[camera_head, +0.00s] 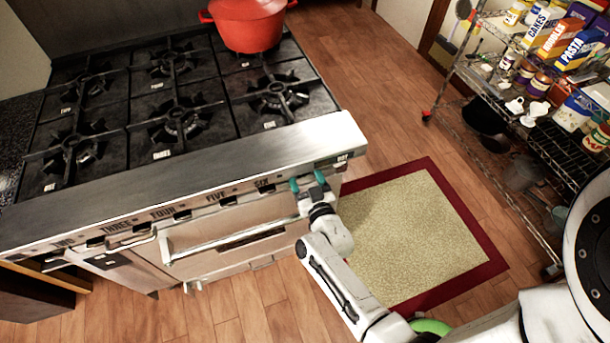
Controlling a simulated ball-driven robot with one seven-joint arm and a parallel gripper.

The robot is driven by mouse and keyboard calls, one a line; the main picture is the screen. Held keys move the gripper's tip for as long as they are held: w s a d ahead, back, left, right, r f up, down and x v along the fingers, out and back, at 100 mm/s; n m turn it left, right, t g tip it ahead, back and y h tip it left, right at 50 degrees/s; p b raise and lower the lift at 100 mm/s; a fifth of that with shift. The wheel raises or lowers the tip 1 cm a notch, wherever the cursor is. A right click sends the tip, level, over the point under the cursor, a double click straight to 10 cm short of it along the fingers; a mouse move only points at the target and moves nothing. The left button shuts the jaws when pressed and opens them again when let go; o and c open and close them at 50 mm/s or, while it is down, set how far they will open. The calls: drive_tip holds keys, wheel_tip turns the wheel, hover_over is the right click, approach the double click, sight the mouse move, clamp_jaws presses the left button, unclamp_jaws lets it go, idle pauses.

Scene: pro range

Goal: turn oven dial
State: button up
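The steel range (215,165) stands at the left with its front panel facing me. A row of dials runs along this panel, under labels such as THREE, FOUR, FIVE and SIX; one dial (228,201) sits below FIVE. A small fitting (341,162) shows at the panel's right end; I cannot tell whether it is the oven dial. My gripper (307,181) is at the right part of the panel, just right of the SIX label. Its two teal fingertips are spread apart. I see nothing held between them, but the gripper hides part of the panel there.
The oven door handle (215,244) juts out below the dials. A red pot (249,24) stands on the back right of the cooktop. A red-bordered rug (425,235) lies right of the range. A wire shelf rack (490,165) with groceries stands at the right.

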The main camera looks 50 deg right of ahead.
drive_tip(key=c, duration=1.1)
drive_tip(key=shift+o, duration=0.2)
drive_tip(key=shift+m, duration=0.3)
drive_tip(key=m+b, duration=0.1)
drive_tip(key=m, duration=0.3)
drive_tip(key=shift+m+b, duration=0.65)
drive_tip(key=shift+m, duration=1.95)
drive_tip(key=shift+d, duration=0.1)
drive_tip(key=o, duration=1.1)
drive_tip(key=shift+c, duration=0.2)
